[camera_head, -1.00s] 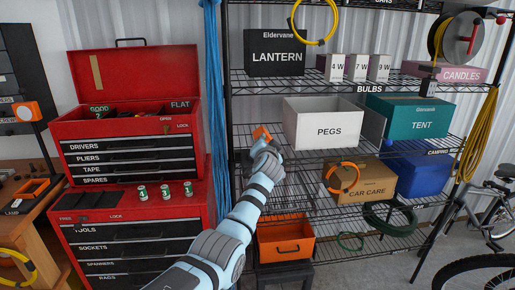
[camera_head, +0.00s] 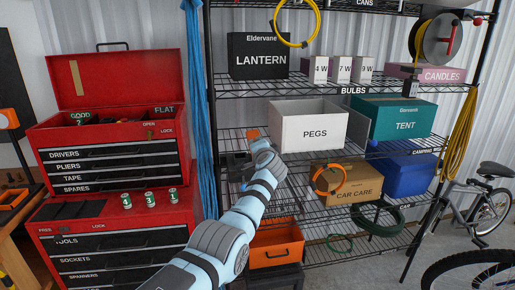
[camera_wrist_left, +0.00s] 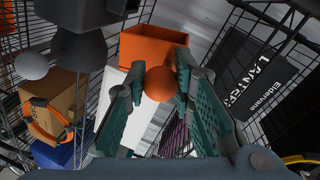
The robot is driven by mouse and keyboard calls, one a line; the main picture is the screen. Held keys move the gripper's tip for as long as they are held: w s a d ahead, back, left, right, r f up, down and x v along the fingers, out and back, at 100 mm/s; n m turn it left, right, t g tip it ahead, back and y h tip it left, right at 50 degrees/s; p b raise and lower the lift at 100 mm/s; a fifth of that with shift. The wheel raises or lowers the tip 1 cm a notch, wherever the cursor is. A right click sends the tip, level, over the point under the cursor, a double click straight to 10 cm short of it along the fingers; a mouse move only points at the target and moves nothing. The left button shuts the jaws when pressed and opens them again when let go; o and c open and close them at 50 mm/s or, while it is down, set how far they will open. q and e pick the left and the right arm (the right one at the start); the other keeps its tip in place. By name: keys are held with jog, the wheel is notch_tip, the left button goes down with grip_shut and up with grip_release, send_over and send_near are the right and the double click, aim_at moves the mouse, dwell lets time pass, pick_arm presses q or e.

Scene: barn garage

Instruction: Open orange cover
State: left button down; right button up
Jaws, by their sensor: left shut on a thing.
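The orange cover (camera_head: 252,134) shows as a small patch at the left end of the middle shelf, just beyond my left wrist. In the left wrist view the orange cover (camera_wrist_left: 139,47) is a hollow, box-like piece, tilted. An orange ball (camera_wrist_left: 160,84) sits in front of it, between the two fingers. My left gripper (camera_wrist_left: 160,92) is shut on this ball. In the head view my left gripper (camera_head: 254,147) is mostly hidden by its own wrist. My right gripper is not in view.
A white PEGS box (camera_head: 315,127) stands close right of my left wrist. The LANTERN box (camera_head: 266,58) is on the shelf above. An orange bin (camera_head: 277,249) is below my arm. Blue cords (camera_head: 198,110) hang along the left rack post.

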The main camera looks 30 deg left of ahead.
pick_arm(q)
jog(key=c, duration=1.3)
grip_release()
jog(key=shift+c, duration=0.2)
jog(key=v, duration=1.2)
jog(key=shift+d, duration=0.15)
jog(key=shift+w, duration=0.1)
